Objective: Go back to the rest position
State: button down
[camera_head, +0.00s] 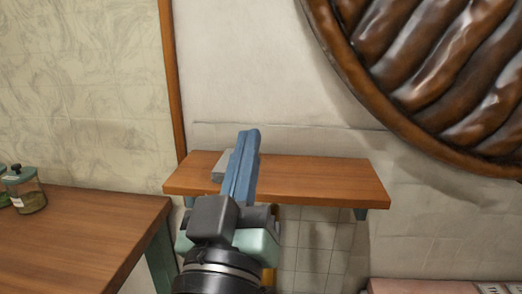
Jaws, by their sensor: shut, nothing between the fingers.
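My gripper (249,136) is in the middle of the head view, with its blue fingers pointing up and away from me. The fingers are shut together with nothing between them. They show in front of a wooden wall shelf (320,181) and hide part of its left half. Whether they touch the shelf cannot be told from this view.
A small grey object (220,167) sits on the shelf, partly hidden behind the fingers. A wooden table (75,235) with glass jars (27,190) stands at the left. A large brown ribbed round object (440,60) fills the upper right. A pinkish surface (420,286) shows at the bottom right.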

jog(key=s+d+r+m+t+y+p, duration=0.15)
jog(key=s+r, duration=0.25)
jog(key=r, duration=0.5)
jog(key=s+r+t+y, duration=0.1)
jog(key=s+r+t, duration=0.3)
jog(key=r, duration=0.5)
notch_tip(320, 180, up, 22)
jog(key=p, duration=2.2)
jog(key=shift+f+g+p, duration=0.25)
jog(key=shift+g+p, duration=0.05)
jog(key=shift+g, duration=0.05)
